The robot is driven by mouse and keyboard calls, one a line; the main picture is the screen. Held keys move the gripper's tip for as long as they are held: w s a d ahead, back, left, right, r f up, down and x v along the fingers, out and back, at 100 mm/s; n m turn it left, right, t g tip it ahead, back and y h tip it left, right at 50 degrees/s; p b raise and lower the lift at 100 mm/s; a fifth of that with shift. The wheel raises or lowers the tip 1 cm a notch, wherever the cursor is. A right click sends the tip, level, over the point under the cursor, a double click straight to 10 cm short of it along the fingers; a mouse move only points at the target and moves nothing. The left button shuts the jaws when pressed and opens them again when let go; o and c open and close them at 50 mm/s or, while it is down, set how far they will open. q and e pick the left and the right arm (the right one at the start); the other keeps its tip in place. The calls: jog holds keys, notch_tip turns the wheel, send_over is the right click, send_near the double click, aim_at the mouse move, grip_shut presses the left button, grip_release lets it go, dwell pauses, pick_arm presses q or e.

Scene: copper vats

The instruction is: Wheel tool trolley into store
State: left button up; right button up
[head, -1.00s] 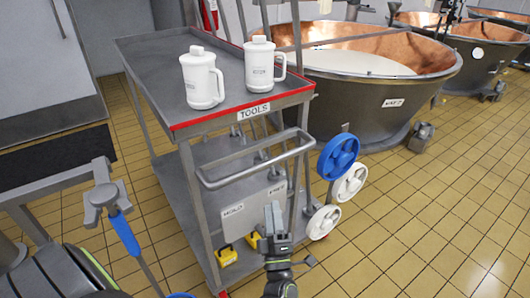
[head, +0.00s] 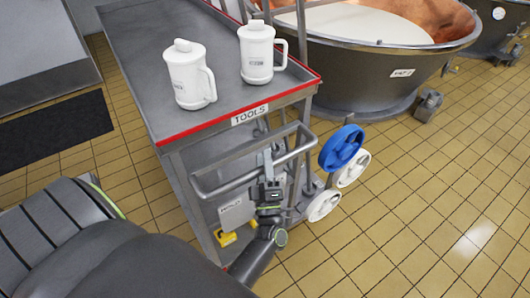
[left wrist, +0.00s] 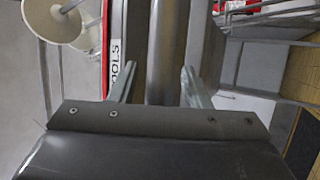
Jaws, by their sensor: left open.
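The grey tool trolley (head: 142,50) stands in front of me in the head view, with a red front edge and a TOOLS label. Its push handle (head: 225,186) sticks out below that edge towards me. My left gripper (head: 266,162) is at the right part of the handle. In the left wrist view the grey handle bar (left wrist: 167,50) runs between the two open fingers of this gripper (left wrist: 160,88), with gaps visible beside it. My right gripper is not in view. The store is not recognisable in these views.
Two white lidded jugs (head: 190,75) (head: 258,55) stand on the trolley top. A yellow pedal (head: 226,238) shows low down. A copper-lined vat (head: 390,62) stands behind right. Tiled floor (head: 430,190) is clear at right.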

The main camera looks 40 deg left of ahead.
pick_arm(q)
grip_shut()
dwell(0.3)
jog(key=shift+a, duration=0.1)
